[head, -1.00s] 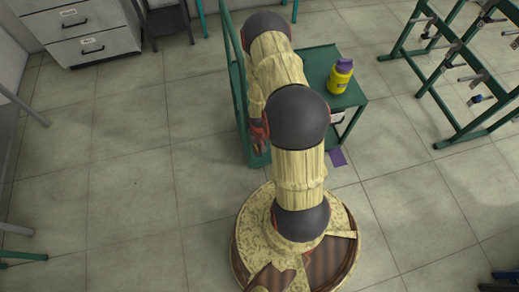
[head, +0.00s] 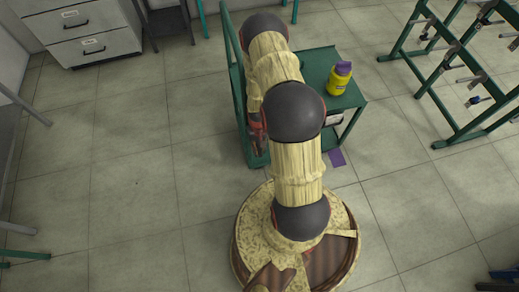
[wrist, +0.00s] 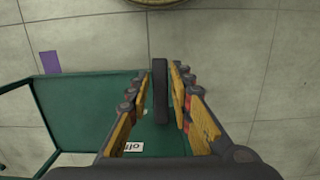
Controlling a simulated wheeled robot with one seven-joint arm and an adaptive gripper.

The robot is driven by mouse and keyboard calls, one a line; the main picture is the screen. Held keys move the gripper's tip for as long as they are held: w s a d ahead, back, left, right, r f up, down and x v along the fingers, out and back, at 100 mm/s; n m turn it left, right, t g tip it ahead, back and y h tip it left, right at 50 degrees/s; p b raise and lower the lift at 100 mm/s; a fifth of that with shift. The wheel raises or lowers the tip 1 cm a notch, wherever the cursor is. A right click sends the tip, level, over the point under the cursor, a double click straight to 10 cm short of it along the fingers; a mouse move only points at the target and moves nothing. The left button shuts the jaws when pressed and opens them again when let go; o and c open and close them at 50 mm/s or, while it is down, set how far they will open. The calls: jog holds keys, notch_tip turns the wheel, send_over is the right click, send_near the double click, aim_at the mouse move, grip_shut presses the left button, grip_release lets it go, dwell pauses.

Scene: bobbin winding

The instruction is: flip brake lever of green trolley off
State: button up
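The green trolley (head: 350,95) stands behind my arm in the head view. Its green surface (wrist: 85,110) also fills the lower left of the wrist view. A dark upright bar, which looks like the brake lever (wrist: 160,90), stands between the fingers of my gripper (wrist: 157,78) in the wrist view. The fingers are apart, one on each side of the bar. The right finger looks closer to it, and contact cannot be told. An "off" label (wrist: 134,146) shows on the trolley below the lever. In the head view my arm hides the lever and most of the gripper.
A yellow bottle with a purple cap (head: 339,79) stands on the trolley top. A purple square (head: 336,158) lies on the floor beside the trolley. A green rack (head: 455,75) stands at the right and a drawer cabinet (head: 82,32) at the back left.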

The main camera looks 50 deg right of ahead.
aim_at(259, 149)
jog(key=shift+o, duration=1.3)
notch_tip(259, 149, up, 12)
jog(key=w, duration=0.1)
jog(key=shift+d, duration=0.35)
